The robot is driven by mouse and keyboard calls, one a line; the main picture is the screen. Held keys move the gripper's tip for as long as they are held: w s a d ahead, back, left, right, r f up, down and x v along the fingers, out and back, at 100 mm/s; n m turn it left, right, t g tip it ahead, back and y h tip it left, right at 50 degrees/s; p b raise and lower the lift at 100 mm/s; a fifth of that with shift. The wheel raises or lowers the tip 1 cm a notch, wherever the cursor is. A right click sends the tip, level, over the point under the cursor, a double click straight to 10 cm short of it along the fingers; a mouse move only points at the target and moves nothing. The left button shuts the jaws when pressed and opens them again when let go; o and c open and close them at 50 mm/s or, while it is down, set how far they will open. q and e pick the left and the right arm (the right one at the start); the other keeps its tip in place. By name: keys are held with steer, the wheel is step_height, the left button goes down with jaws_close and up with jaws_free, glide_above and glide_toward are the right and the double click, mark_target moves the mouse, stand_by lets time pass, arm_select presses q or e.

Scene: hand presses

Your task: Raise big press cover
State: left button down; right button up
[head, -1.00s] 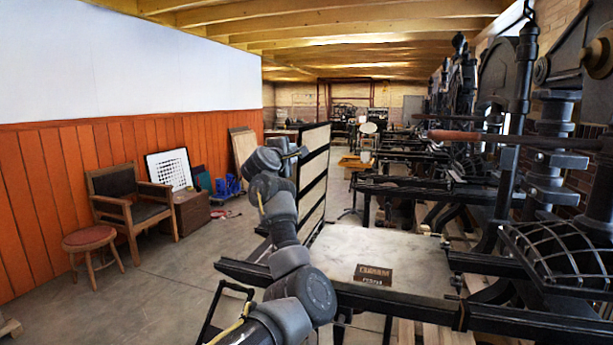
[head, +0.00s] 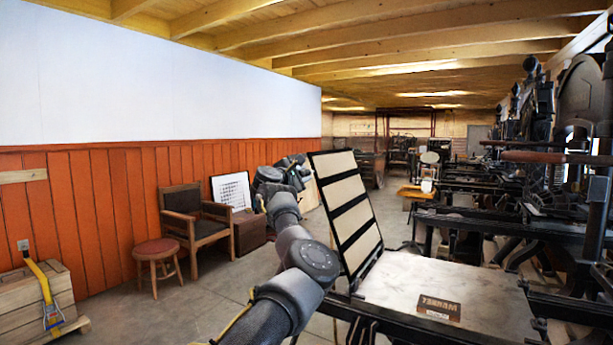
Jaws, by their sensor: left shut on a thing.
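The big press cover (head: 352,217), a black frame with cream panels, stands raised at the left end of the press bed (head: 395,283). It leans to the left, its face turned toward the bed. My left arm reaches up from the bottom of the head view. My left gripper (head: 297,166) is at the cover's upper left edge and shut on it; the fingertips are small and partly hidden against the dark background. A small lettered block (head: 438,308) lies on the bed. My right gripper is not in view.
A wooden armchair (head: 196,222) and a round stool (head: 157,252) stand by the orange wall. A wooden crate (head: 30,300) is at the lower left. More black presses (head: 560,130) line the right side. The floor between the stool and my arm is clear.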

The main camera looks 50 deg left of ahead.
arm_select(q)
steer(key=c, duration=1.2)
jaws_free()
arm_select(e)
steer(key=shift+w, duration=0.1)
arm_select(q)
steer(key=shift+s+d+f, duration=0.1)
steer(key=shift+s, duration=0.2)
steer(key=b+v, duration=0.4)
steer(key=v, duration=0.6)
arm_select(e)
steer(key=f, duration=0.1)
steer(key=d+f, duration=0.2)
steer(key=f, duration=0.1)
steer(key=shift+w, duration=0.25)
arm_select(q)
steer(key=shift+s, duration=0.1)
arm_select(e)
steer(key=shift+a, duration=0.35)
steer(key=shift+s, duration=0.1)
